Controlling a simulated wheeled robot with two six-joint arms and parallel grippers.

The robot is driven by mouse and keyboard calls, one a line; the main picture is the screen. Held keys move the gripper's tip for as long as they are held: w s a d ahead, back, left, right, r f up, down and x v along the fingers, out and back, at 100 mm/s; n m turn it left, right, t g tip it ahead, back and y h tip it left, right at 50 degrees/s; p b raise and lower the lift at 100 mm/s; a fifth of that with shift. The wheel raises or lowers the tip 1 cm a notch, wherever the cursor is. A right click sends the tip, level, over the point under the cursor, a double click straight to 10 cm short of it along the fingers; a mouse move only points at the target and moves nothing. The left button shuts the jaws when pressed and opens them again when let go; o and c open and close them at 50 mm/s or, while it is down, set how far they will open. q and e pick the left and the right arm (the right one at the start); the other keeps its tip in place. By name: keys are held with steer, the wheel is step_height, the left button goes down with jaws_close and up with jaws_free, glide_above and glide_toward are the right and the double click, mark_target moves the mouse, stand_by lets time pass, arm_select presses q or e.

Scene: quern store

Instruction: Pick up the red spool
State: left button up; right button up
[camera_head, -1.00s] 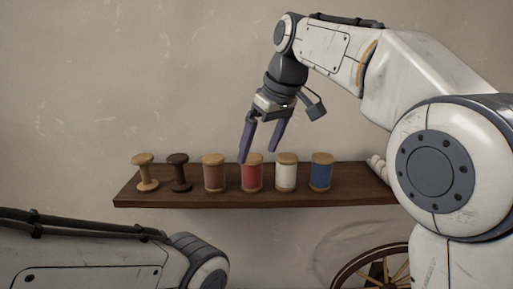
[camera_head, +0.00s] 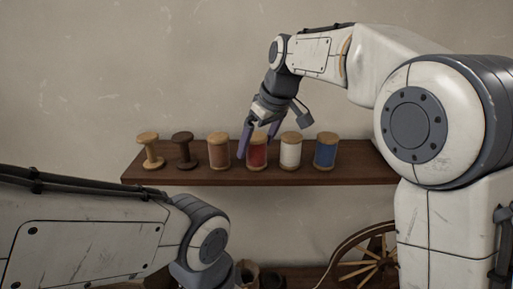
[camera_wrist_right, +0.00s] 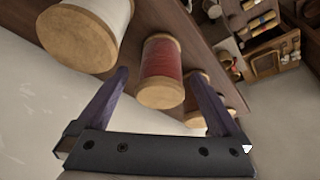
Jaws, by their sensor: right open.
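The red spool (camera_head: 257,158) stands upright on the wooden shelf (camera_head: 300,176), between a brown spool and a white spool. My right gripper (camera_head: 258,147) is open with its purple fingers at the red spool, one finger by its left side and the other near its upper right. In the right wrist view the red spool (camera_wrist_right: 162,70) shows between the open fingers (camera_wrist_right: 160,95), toward their tips. I cannot tell whether the fingers touch it. My left arm's link shows at lower left, but its gripper is not in view.
The brown spool (camera_head: 219,151) and white spool (camera_head: 290,152) stand close on either side. A blue spool (camera_head: 325,153) is farther right. A bare pale spool (camera_head: 150,152) and a bare dark spool (camera_head: 184,152) stand at left. A spoked wheel (camera_head: 368,262) is below the shelf.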

steer(key=shift+w+a+f, duration=0.1)
steer(key=shift+f, duration=0.15)
steer(key=c, duration=1.3)
steer(key=shift+c, duration=0.8)
steer(key=shift+r, duration=0.15)
